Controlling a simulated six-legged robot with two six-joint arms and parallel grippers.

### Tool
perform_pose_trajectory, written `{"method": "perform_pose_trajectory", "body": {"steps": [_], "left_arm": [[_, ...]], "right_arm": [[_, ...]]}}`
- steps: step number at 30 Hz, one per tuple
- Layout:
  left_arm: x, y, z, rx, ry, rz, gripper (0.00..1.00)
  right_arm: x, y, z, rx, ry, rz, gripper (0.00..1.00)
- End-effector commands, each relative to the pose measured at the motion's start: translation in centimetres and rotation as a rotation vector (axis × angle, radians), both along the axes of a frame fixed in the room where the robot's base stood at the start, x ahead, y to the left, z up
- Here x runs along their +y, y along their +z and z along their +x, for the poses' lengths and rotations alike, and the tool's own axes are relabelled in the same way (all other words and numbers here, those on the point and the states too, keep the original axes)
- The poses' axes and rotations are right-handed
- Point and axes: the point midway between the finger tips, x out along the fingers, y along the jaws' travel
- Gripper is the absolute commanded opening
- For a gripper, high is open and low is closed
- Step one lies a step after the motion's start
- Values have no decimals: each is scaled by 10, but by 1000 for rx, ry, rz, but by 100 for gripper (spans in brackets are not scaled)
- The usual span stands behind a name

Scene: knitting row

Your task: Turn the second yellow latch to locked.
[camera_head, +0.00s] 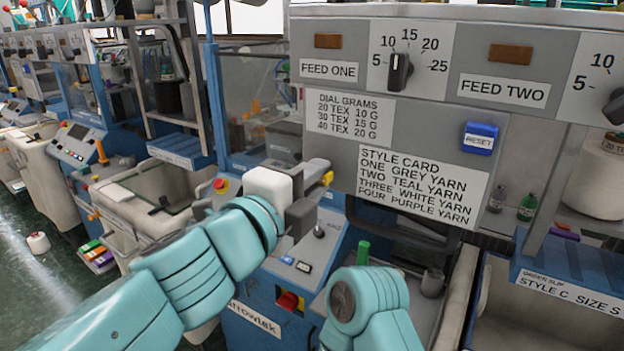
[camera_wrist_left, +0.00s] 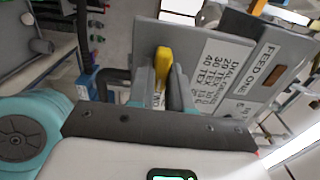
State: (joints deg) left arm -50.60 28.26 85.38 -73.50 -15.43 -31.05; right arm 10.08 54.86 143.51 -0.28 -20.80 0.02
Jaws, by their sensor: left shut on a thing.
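A yellow latch (camera_head: 327,178) shows just past my left gripper (camera_head: 314,188) in the head view, beside the lower left of the grey control panel. In the left wrist view, the yellow latch (camera_wrist_left: 163,62) stands between the two fingers of my left gripper (camera_wrist_left: 162,88), which are closed on it. The gripper body hides part of the latch in the head view, and I cannot tell whether its position is locked. My right gripper is not in view.
The grey panel (camera_head: 420,130) with dials and cards stands above and right of the gripper. Below are a red knob (camera_head: 290,301) and a green peg (camera_head: 363,252). A white yarn cone (camera_head: 598,180) is at the right. Blue machines stand close on the left.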

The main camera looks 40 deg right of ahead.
Motion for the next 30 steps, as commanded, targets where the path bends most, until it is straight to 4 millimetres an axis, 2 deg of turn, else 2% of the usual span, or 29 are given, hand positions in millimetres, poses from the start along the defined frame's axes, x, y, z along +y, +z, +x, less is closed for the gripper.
{"method": "perform_pose_trajectory", "body": {"steps": [5,6,7,16,19,23,30], "left_arm": [[0,1,0,0,1,-1,0],[0,1,0,0,1,-1,32],[0,1,0,0,1,-1,42],[1,0,0,1,0,-1,43],[8,0,-3,1,1,-1,43],[31,-1,-12,1,2,-4,43],[91,2,-37,-1,3,-4,43]], "right_arm": [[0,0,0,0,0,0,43],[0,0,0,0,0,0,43],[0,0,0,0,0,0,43],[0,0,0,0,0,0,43],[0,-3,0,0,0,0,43],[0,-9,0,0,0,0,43],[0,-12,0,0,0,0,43]]}}
